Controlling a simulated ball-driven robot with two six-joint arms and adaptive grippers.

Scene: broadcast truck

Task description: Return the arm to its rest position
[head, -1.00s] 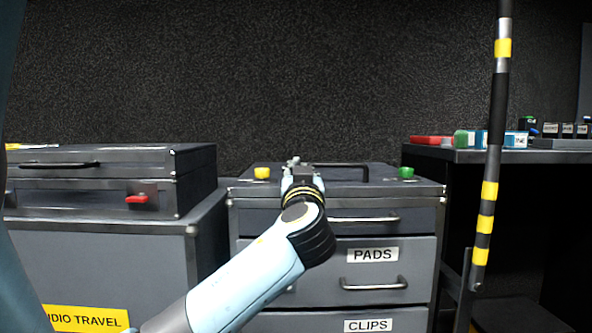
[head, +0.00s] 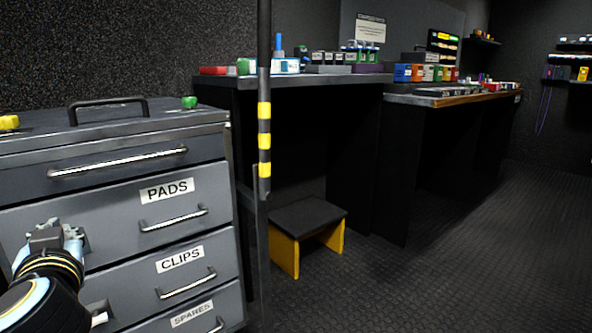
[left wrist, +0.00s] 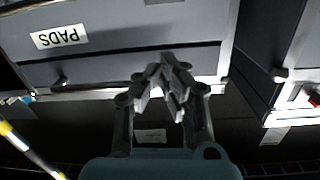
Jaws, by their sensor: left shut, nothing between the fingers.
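My left gripper (head: 57,236) is at the lower left of the head view, in front of the grey drawer cabinet (head: 90,205). In the left wrist view its fingers (left wrist: 165,82) are shut together and empty, with the PADS drawer front (left wrist: 110,65) beyond them. I cannot tell the exact gap between the fingers and the cabinet. The drawers labelled PADS, CLIPS and SPARES look closed in the head view. My right gripper is not in view.
A striped upright pole (head: 264,130) stands right of the cabinet. A low step stool (head: 307,222) with yellow legs is behind it. Benches with small coloured items (head: 425,73) run along the back. Open dark floor (head: 440,270) lies at the right.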

